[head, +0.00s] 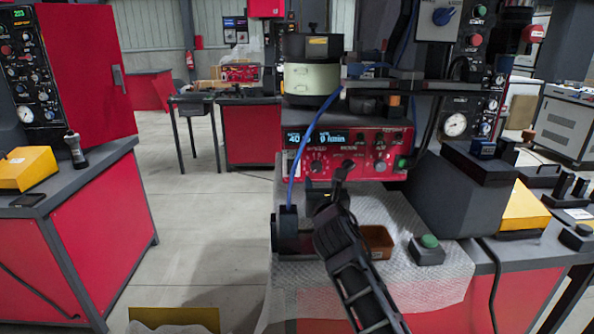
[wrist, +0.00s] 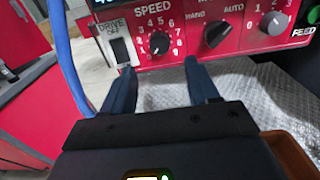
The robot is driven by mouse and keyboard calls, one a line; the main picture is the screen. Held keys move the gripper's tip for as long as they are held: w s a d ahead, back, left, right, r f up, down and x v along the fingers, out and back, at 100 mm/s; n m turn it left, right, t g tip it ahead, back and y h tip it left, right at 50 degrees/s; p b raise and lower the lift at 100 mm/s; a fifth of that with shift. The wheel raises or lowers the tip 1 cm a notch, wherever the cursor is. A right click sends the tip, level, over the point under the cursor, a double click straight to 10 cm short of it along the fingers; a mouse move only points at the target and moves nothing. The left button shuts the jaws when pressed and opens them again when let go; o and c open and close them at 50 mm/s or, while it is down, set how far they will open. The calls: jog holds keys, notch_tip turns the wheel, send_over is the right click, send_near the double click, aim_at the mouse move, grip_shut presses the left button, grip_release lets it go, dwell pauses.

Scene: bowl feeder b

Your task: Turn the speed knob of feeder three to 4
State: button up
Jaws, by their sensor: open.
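The black speed knob (wrist: 159,43) is on a red control panel (wrist: 140,75) under the word SPEED, with a ring of numbers around it. Its pointer is too small to read surely. The red panel also shows in the head view (head: 300,170), with a lit display reading 40 and 0 /min. No feeder number is legible. My gripper (wrist: 160,66) is open and empty, its two dark fingers pointing at the panel, one on each side just below the knob and apart from it. In the head view my gripper (head: 343,170) is in front of the panel.
A DRIVE switch (wrist: 120,50) sits left of the knob; a HAND/AUTO selector (wrist: 216,33) and a grey knob (wrist: 273,23) sit right. A blue cable (head: 305,145) hangs at the left. A brown tray (head: 378,242) and a green button box (head: 428,248) stand below.

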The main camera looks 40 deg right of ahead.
aim_at(317, 168)
jog(key=x, duration=0.8)
jog(key=shift+w+r+b, duration=0.1)
jog(key=shift+r+b, duration=0.05)
jog(key=shift+b, duration=0.2)
jog(key=c, duration=1)
